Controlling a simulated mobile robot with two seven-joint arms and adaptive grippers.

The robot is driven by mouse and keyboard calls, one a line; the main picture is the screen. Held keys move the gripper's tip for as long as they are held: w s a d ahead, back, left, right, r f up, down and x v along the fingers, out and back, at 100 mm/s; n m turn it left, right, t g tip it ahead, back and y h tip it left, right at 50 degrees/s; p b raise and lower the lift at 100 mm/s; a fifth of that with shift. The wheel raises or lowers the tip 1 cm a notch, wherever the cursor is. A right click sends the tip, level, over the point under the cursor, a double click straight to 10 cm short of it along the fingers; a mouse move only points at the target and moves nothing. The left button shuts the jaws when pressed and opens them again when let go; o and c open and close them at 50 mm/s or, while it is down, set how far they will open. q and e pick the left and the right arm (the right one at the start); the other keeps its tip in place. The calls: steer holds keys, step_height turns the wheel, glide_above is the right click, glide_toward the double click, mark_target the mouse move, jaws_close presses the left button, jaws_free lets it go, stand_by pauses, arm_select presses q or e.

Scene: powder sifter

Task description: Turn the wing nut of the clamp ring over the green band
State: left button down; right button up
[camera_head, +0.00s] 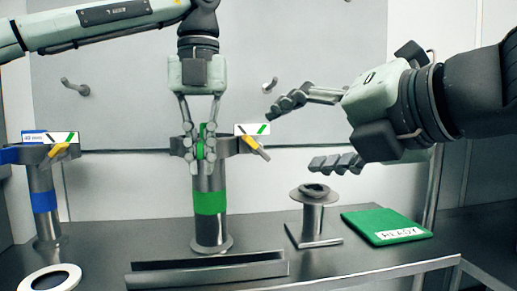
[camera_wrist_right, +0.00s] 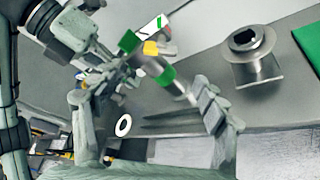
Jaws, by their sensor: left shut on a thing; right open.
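The steel column with the green band (camera_head: 210,202) stands upright at centre left; the band also shows in the wrist view (camera_wrist_right: 166,76). Above it is a grey clamp ring (camera_head: 227,144) with a yellow lever (camera_head: 254,146) and a white label (camera_head: 252,129). My left gripper (camera_head: 205,160) points down in front of the ring, shut on a green piece (camera_head: 204,140) that looks like the wing nut. Its fingers hide part of the nut and ring. My right gripper (camera_head: 292,138) is open and empty, to the right of the ring and above the flanged pedestal.
A blue-banded column (camera_head: 43,202) with a similar clamp stands at left. A flanged pedestal (camera_head: 314,218) and a green READY pad (camera_head: 385,226) are at right. A metal rail (camera_head: 208,275) lies in front, and a white ring (camera_head: 50,278) at front left.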

mark_target(259, 148)
steer(key=shift+n, duration=0.4)
steer(key=x, duration=1.2)
steer(key=shift+r, duration=0.1)
steer(key=shift+c, duration=0.3)
steer(key=shift+d, duration=0.1)
steer(key=c, duration=1.1)
